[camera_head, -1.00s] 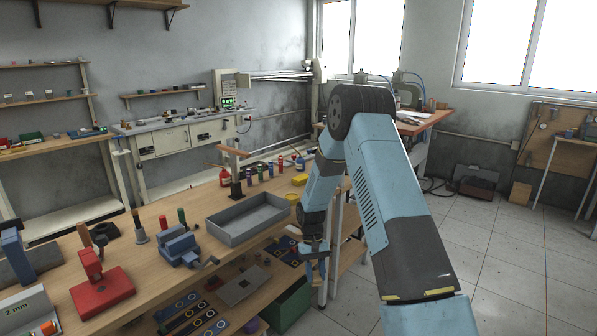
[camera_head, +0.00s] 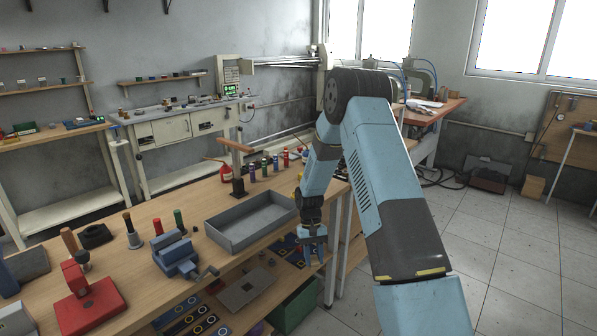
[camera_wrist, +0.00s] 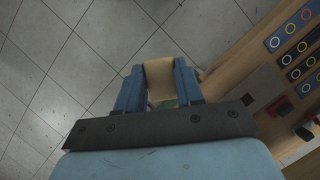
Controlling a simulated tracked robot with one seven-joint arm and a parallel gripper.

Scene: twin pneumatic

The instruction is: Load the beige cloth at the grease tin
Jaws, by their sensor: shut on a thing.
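My gripper (camera_wrist: 159,86) is shut on the beige cloth (camera_wrist: 159,78), which spans between its two blue fingers in the wrist view. In the head view my gripper (camera_head: 313,250) hangs low at the near right edge of the workbench, beside the shelf under the top. The cloth is too small to make out there. I cannot pick out the grease tin with certainty; part of the bench beyond the grey tray is hidden behind my arm.
A grey tray (camera_head: 226,239) stands on the wooden bench (camera_head: 150,290), left of my arm. A blue vise (camera_head: 176,258) and a red press (camera_head: 88,308) stand nearer. Several bottles (camera_head: 265,168) line the bench's far side. Tiled floor (camera_head: 500,270) is clear on the right.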

